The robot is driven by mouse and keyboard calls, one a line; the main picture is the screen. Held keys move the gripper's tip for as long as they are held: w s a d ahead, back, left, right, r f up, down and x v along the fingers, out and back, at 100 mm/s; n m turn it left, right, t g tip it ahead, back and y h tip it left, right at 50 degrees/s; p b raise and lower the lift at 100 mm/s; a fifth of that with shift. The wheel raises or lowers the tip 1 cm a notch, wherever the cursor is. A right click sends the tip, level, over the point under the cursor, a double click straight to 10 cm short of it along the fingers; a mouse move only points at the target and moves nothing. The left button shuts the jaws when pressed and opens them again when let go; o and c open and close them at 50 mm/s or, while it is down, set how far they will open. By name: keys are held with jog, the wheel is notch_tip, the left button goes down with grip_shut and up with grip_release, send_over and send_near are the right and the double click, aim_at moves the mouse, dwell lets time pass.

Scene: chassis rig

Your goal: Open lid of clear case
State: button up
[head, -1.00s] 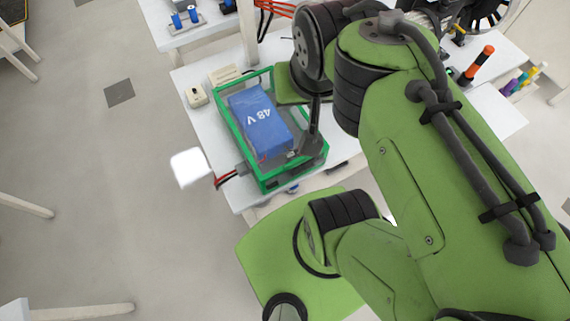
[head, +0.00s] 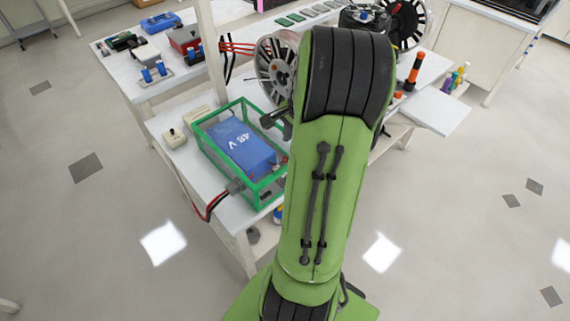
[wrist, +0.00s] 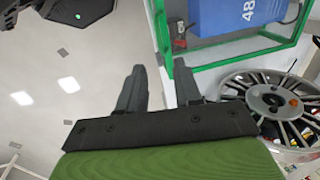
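The clear case (head: 197,133) has green edges and see-through panels, and sits on the white bench left of my arm. A blue battery block (head: 240,145) marked 48 V is inside it. The panels are so clear that I cannot tell the lid's position. In the wrist view the case's green edge (wrist: 238,55) runs just beyond my gripper (wrist: 160,68). The two dark fingers are apart with nothing between them. A small dark part (wrist: 178,32) shows at the case edge, past the fingertips. In the head view my arm hides part of the case's right side.
A spoked wheel (head: 277,66) stands behind the case and also shows in the wrist view (wrist: 272,98). A red and black cable (head: 213,206) leaves the case's front. A small beige box (head: 174,138) is at its left. The floor at left is clear.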

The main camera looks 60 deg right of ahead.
notch_tip(320, 180, down, 10)
jog(key=w+b, duration=0.1)
jog(key=shift+w+d+b, duration=0.2)
jog(key=shift+w+b, duration=0.2)
grip_shut()
dwell(1.1)
